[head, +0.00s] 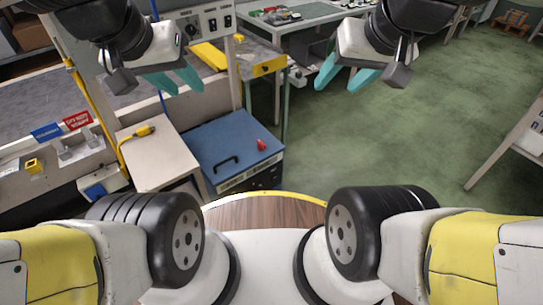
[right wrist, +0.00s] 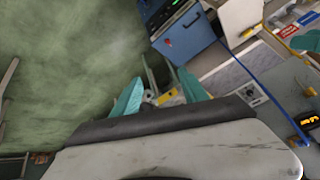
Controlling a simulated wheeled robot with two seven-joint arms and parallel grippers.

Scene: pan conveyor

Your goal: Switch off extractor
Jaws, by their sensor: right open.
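A blue cabinet (head: 228,140), possibly the extractor, stands left of the middle in the head view. It has a black handle and a small red part (head: 261,144) on top. The blue cabinet also shows at the top of the right wrist view (right wrist: 184,42), with a lit green display (right wrist: 178,3).
A panel with black switches (head: 212,22) stands at the upper left. A beige cabinet (head: 158,155) with a yellow plug and cable adjoins the blue one. A grey conveyor (head: 40,100) runs at the left. Green floor (head: 400,140) is clear at the right.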

